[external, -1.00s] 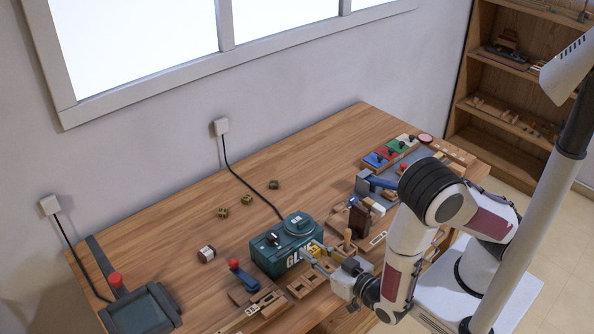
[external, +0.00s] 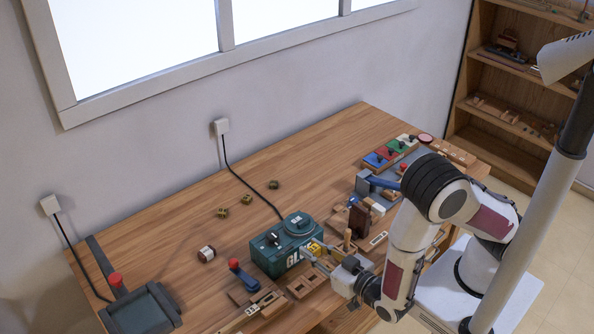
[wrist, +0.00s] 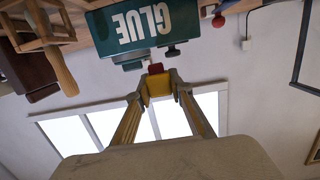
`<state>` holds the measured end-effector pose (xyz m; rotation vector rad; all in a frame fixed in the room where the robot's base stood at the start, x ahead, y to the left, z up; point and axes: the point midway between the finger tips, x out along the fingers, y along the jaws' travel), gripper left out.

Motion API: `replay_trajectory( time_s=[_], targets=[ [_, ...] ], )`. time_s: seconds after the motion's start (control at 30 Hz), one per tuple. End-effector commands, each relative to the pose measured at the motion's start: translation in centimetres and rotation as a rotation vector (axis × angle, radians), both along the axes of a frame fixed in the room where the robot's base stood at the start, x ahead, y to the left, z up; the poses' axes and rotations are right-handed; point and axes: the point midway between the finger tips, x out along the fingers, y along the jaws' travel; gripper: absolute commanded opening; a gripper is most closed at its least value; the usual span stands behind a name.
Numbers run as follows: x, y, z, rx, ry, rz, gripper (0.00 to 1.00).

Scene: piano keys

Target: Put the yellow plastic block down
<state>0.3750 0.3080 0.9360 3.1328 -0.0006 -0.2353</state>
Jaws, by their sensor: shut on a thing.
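The yellow plastic block (wrist: 160,86) is between the two fingers of my gripper (wrist: 159,92), which is shut on it in the wrist view. A small red piece (wrist: 155,69) shows right at the block's end; I cannot tell whether it is part of the block. In the external view the yellow block (external: 315,247) is small and partly hidden by my gripper (external: 313,254), at the front right corner of the green glue box. I cannot tell whether the block touches anything below it.
The green glue box (external: 283,257) stands close beside the block. The table (external: 180,225) behind and left of the box is mostly bare.

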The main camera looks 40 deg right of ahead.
Motion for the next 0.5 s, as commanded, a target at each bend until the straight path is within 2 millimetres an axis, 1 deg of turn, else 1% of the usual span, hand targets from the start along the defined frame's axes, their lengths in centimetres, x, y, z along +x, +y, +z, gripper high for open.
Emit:
replay_trajectory(
  time_s=[0.17, 0.27, 0.37, 0.5],
  targets=[
    [0.2, 0.0, 0.1, 0.001, 0.0, 0.0, 0.08],
    [0.7, -0.1, 0.2, 0.001, 0.0, 0.0, 0.08],
    [1.5, -0.3, 0.4, 0.002, 0.0, -0.001, 0.08],
    [3.2, -0.6, 0.8, 0.002, -0.001, -0.001, 0.08]
  ],
)
